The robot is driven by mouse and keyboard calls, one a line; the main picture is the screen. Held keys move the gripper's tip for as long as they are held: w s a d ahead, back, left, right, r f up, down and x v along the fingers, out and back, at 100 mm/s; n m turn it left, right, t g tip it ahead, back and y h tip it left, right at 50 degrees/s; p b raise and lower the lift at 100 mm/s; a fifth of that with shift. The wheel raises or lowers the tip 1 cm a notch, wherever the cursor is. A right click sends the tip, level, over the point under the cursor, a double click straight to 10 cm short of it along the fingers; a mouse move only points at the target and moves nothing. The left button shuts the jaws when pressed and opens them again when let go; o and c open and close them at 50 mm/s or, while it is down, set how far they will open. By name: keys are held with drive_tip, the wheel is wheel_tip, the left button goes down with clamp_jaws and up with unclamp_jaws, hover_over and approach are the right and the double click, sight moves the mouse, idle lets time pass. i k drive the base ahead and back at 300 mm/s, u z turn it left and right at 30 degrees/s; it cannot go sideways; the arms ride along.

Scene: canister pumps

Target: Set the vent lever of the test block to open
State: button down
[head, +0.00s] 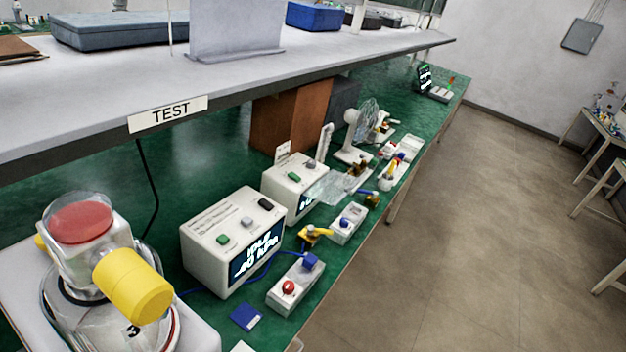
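I cannot tell for sure which piece is the test block. A small white block (296,286) with a round red knob and a blue part on top sits near the bench's front edge. A brass fitting with a yellow lever (316,232) stands just behind it, the lever pointing right. Farther back, a second white block (347,224) carries a blue button, with a blue-levered brass fitting (371,199) beside it. I cannot read any lever's open or shut marking. My gripper is not in view.
A white box (213,240) with buttons and a lit display reading "IDLE" stands left of the first block. A device with a red top and yellow cylinder (133,285) fills the lower left. A shelf labelled TEST (168,113) overhangs the green bench.

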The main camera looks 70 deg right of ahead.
sight(310, 228)
drive_tip(key=z, duration=1.1)
drive_tip(key=k, duration=1.1)
drive_tip(key=z, duration=0.4)
drive_tip(key=i, duration=0.95)
